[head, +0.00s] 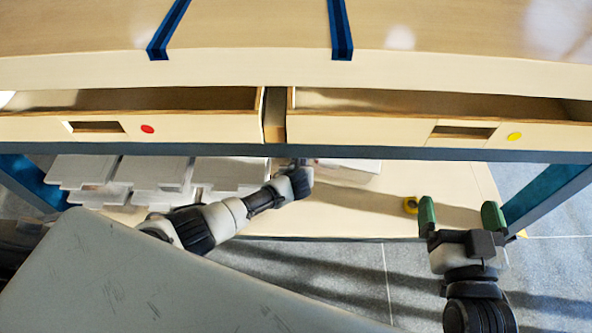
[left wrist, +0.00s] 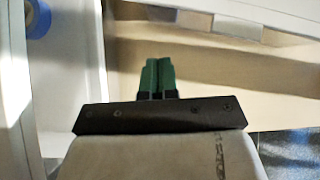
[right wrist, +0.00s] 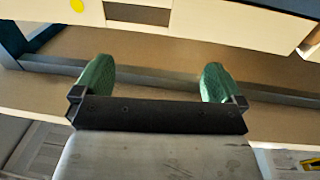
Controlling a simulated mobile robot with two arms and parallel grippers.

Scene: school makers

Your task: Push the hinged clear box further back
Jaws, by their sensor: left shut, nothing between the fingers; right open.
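A pale box, apparently the hinged clear box (head: 352,165), sits on the lower shelf under the drawers in the head view. Its upper part is hidden by the blue frame bar, and I cannot make out its hinge or lid. My left gripper (left wrist: 158,75) is shut and empty, reaching in over the shelf. In the head view its fingertips are hidden at the bar, just left of the box; I cannot tell whether they touch it. My right gripper (head: 460,215) is open and empty at the shelf's front right. Its spread green fingers also show in the right wrist view (right wrist: 155,82).
Pale grey bins (head: 160,170) stand on the shelf left of my left arm. Two drawers with a red dot (head: 147,129) and a yellow dot (head: 514,136) hang above. The shelf's middle front (head: 330,215) is bare.

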